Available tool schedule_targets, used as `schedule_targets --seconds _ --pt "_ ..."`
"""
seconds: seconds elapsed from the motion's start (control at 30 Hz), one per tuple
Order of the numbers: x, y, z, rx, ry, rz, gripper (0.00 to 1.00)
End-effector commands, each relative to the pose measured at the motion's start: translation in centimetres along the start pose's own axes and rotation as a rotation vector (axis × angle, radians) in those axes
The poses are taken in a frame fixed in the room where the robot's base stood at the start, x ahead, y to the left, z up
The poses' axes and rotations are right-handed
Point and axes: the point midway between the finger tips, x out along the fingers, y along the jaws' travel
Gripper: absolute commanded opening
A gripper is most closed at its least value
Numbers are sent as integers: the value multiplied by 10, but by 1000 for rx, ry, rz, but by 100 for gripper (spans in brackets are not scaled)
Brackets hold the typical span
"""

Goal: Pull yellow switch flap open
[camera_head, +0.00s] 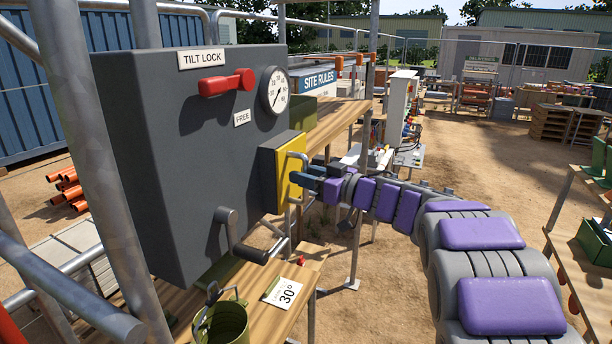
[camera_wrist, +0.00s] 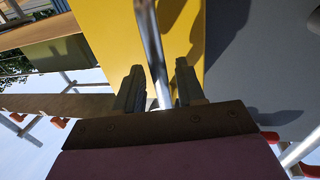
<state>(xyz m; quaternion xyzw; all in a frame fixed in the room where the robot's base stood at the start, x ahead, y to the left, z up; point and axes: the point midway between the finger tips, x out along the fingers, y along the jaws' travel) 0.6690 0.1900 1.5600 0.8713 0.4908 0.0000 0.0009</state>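The yellow switch flap (camera_head: 289,182) is on the right side of a dark grey box and looks closed. It also fills the upper middle of the wrist view (camera_wrist: 105,30). A metal bar handle (camera_head: 297,157) stands out from the flap. My gripper (camera_head: 304,176) is at this handle, reaching in from the right. In the wrist view the handle (camera_wrist: 151,40) runs between my two dark fingers (camera_wrist: 159,88). The fingers are apart, with narrow gaps beside the bar, so the gripper looks open around it. The lower part of the handle is hidden behind my gripper.
The grey box (camera_head: 190,150) carries a red lever (camera_head: 226,83), a round gauge (camera_head: 275,90) and a crank (camera_head: 238,240). Metal scaffold poles (camera_head: 90,150) stand at the left. A wooden shelf (camera_head: 300,285) with a green bucket (camera_head: 225,325) lies below the box.

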Motion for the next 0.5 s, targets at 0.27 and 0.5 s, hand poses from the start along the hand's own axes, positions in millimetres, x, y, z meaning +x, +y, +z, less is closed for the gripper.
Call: schedule_targets --seconds 0.27,0.5 --pt "2 0 0 0 0 1 39" --pt "2 0 0 0 0 0 19"
